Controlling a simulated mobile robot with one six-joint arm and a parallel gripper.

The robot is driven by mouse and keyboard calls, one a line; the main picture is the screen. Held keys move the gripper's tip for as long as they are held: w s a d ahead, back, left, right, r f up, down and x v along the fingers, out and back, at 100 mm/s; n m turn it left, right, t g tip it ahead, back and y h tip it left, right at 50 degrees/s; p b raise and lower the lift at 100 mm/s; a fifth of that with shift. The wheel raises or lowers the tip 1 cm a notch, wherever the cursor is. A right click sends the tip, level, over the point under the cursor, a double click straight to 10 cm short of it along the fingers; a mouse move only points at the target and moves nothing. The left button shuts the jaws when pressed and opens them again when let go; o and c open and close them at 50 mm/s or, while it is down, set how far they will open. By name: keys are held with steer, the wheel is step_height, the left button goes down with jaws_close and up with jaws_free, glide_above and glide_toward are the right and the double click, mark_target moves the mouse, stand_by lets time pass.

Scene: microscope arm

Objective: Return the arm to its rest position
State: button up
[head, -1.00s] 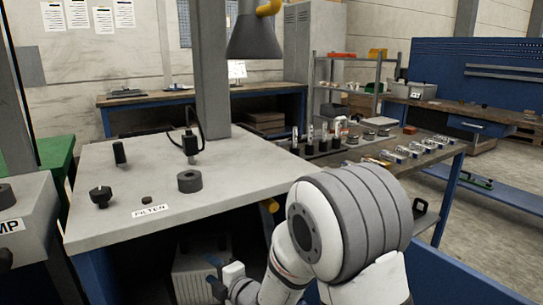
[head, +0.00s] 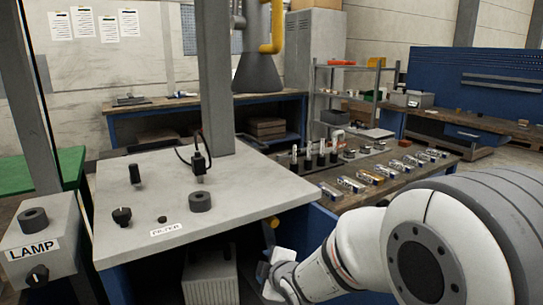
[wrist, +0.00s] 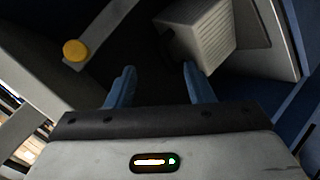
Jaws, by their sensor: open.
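My gripper (wrist: 158,82) shows in the wrist view with its two blue fingers apart and nothing between them. Its fingers point toward the dark space under the grey bench. In the head view my white and grey arm fills the lower right, reaching down to the left beside the bench's front edge; the fingertips are not clear there. The grey-topped bench (head: 245,215) carries a FILTER label (head: 166,230), dark knobs (head: 122,216) and a grey ring (head: 200,202).
A ribbed grey box (head: 210,283) stands under the bench, also in the wrist view (wrist: 205,35). A yellow knob (wrist: 75,50) sits close to the gripper. A LAMP box (head: 38,250) stands at left. A side table (head: 345,210) holds several small parts.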

steer(key=s+d+r+m+g+h+p, duration=0.4)
steer(key=s+d+r+m+p, duration=0.55)
steer(key=d+r, duration=0.35)
steer(key=s+d+r+m+g+p, duration=0.1)
steer(key=s+r+m+g+p, duration=0.1)
steer(key=s, duration=0.5)
steer(key=s+d+r+m+g+p, duration=0.2)
steer(key=s+r+m+p, duration=0.1)
steer(key=s+r+m, duration=0.2)
steer(key=shift+s+d+h, duration=0.15)
steer(key=shift+s+h, duration=0.25)
steer(key=shift+s, duration=0.45)
